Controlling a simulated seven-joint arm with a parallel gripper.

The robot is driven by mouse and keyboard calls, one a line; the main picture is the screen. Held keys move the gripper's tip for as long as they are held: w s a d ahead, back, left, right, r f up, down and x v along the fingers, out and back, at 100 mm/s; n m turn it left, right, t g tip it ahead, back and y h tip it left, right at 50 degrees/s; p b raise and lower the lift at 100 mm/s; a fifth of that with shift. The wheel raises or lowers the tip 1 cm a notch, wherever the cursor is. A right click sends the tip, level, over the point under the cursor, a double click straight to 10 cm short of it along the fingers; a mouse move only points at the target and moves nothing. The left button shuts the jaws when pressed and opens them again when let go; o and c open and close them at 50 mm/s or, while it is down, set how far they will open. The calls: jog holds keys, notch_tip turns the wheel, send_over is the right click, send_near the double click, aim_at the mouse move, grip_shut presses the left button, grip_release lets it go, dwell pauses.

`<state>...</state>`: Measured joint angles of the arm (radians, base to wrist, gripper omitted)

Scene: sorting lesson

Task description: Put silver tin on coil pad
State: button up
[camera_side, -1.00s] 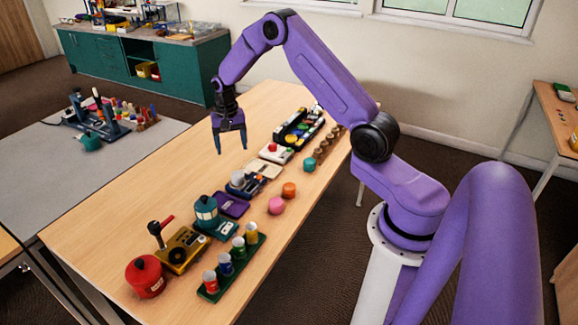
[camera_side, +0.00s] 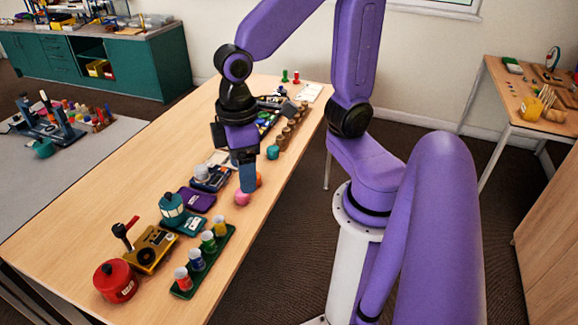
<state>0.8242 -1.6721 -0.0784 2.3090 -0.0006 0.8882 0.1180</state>
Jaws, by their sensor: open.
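A silver-grey round piece that looks like the silver tin (camera_side: 202,171) sits on a dark blue unit (camera_side: 212,184) in the middle of the table row. I cannot pick out the coil pad for sure; a flat purple pad (camera_side: 196,200) lies just in front of that unit, and a pale pad (camera_side: 221,157) lies behind it, partly hidden by my arm. My gripper (camera_side: 247,188) points down to the right of the silver piece, open, its blue fingers seen nearly edge-on. The fingertips overlap the pink piece (camera_side: 242,199) and orange piece (camera_side: 259,180) in the picture; contact cannot be told.
Brown pegs (camera_side: 288,130) stand behind. The table's left side (camera_side: 110,190) is bare.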

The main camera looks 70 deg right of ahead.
jog(key=s+d+n, duration=0.2)
jog(key=s+n, duration=0.2)
jog(key=s, duration=0.4)
jog(key=shift+s+d, duration=0.25)
jog(key=shift+d, duration=0.05)
